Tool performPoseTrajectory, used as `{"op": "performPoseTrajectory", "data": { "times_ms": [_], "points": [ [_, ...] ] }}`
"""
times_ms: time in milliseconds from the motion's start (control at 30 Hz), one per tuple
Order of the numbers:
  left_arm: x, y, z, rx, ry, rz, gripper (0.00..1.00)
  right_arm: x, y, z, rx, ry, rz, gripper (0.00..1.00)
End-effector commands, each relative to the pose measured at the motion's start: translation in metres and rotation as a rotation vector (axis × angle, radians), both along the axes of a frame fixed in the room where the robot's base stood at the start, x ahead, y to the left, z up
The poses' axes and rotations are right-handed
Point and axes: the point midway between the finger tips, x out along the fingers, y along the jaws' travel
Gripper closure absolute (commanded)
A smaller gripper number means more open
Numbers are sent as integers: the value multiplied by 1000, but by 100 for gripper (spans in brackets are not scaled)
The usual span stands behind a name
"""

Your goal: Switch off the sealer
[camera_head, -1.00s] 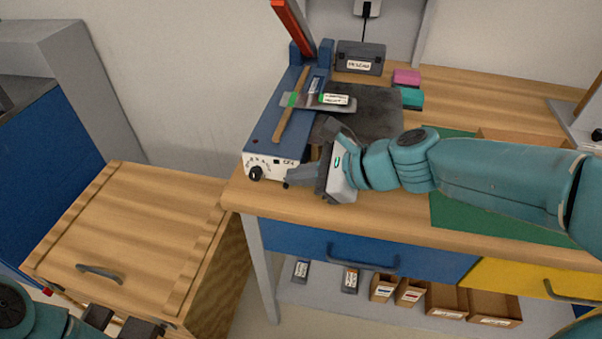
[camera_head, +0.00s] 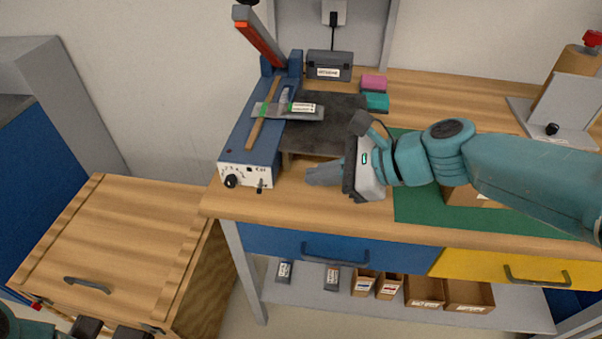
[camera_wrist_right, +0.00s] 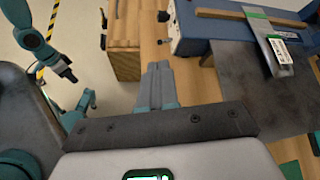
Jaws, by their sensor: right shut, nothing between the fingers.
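The sealer (camera_head: 247,140) is a long blue machine at the left end of the bench, with its red-handled arm (camera_head: 262,42) raised. Its white front panel (camera_head: 246,176) carries a black round knob (camera_head: 231,181) and a small lever switch (camera_head: 260,186) that appears to point down. My right gripper (camera_head: 312,176) is shut and empty, to the right of the panel and apart from it. Its grey fingers also show in the wrist view (camera_wrist_right: 158,85), beside part of the sealer (camera_wrist_right: 200,27). My left gripper (camera_head: 105,328) is at the bottom left, its dark fingers apart.
A dark mat (camera_head: 325,135), a black box (camera_head: 329,65) and pink and teal blocks are behind my right gripper. A wooden cart (camera_head: 110,235) stands at left.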

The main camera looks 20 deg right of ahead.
Motion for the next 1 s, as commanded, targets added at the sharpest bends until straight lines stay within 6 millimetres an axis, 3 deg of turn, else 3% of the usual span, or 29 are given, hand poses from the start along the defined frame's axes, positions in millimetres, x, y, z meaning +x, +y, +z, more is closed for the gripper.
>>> {"op": "performPoseTrajectory", "data": {
  "times_ms": [300,1000],
  "points": [
    [0,0,3,0,0,0,100,-18,-17,15,-1,0,-1,100],
    [0,0,3,0,0,0,100,-21,-18,14,0,-1,-1,100]
  ]
}}
